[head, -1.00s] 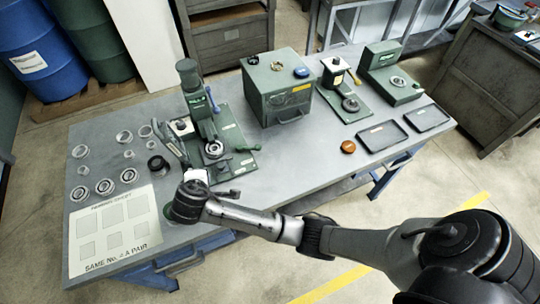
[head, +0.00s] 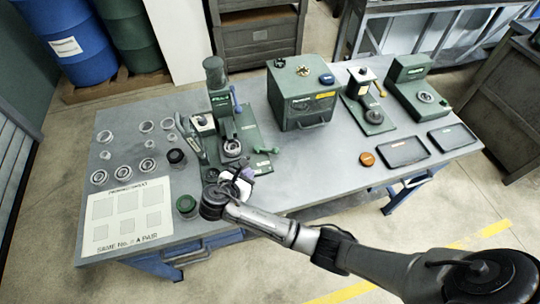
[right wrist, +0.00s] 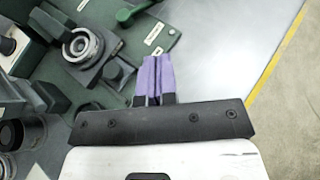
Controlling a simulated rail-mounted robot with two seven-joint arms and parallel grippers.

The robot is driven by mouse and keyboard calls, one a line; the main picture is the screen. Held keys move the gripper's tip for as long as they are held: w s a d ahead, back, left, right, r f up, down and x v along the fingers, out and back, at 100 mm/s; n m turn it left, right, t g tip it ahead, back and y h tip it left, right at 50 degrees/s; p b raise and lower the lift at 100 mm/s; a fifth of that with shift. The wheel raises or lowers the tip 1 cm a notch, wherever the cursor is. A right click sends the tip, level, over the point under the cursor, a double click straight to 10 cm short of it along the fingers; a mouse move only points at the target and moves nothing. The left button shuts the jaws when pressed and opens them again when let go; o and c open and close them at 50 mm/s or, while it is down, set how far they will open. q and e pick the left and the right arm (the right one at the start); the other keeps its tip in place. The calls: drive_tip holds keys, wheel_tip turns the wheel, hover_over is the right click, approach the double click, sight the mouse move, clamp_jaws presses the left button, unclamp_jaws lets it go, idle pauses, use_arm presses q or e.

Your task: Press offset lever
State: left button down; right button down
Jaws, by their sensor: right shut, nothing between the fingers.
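The green grinding press (head: 220,105) stands on a green base plate at the left-centre of the table. It has a blue-handled lever (head: 235,98), a green lever (head: 264,151) at its right and a dark lever (head: 188,138) at its left. I cannot tell which is the offset lever. A silver ring (head: 232,147) sits in its holder; it also shows in the right wrist view (right wrist: 84,46). My right gripper (right wrist: 153,62) has purple fingers shut and empty, just in front of the base plate and apart from the green lever (right wrist: 130,14). My left gripper is out of view.
A green box (head: 300,95) stands right of the press. Loose rings (head: 123,172), a dark cylinder (head: 176,157) and a printed sheet (head: 125,215) lie at the left.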

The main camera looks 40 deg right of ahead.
idle(0.3)
drive_tip(key=b, duration=0.2)
approach(266, 150)
drive_tip(key=d, duration=0.2)
drive_tip(key=s+d+f, duration=0.1)
drive_tip(key=d+f, duration=0.1)
drive_tip(key=d, duration=0.1)
drive_tip(key=shift+s+d+f, duration=0.25)
drive_tip(key=shift+s+d, duration=0.05)
drive_tip(key=shift+d, duration=0.05)
drive_tip(key=shift+w+d+f, duration=0.1)
drive_tip(key=shift+w+d, duration=0.15)
drive_tip(key=shift+d, duration=0.5)
